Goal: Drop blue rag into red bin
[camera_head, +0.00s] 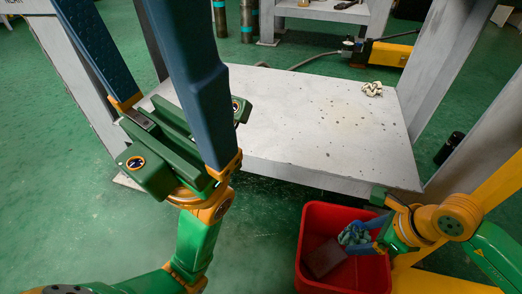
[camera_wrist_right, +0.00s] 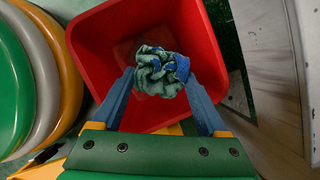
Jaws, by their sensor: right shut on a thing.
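The blue rag (camera_head: 354,234) is a crumpled blue-green cloth. My right gripper (camera_head: 367,235) is shut on it, and the rag shows between the blue fingertips in the right wrist view (camera_wrist_right: 160,72). The red bin (camera_head: 311,222) stands on the floor at the lower right of the head view. Its red walls surround the rag in the right wrist view (camera_wrist_right: 90,45). The rag is over the bin's opening; its exact height is hard to tell. My left gripper (camera_head: 118,20) has its two blue fingers wide apart, with their tips at the top picture edge.
A pale workbench with a lower shelf (camera_head: 300,120) stands behind the bin. A whitish crumpled cloth (camera_head: 372,89) lies on that shelf. A yellow tool (camera_head: 388,53) with a hose and dark cylinders (camera_head: 247,20) are farther back. Green floor is clear at the left.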

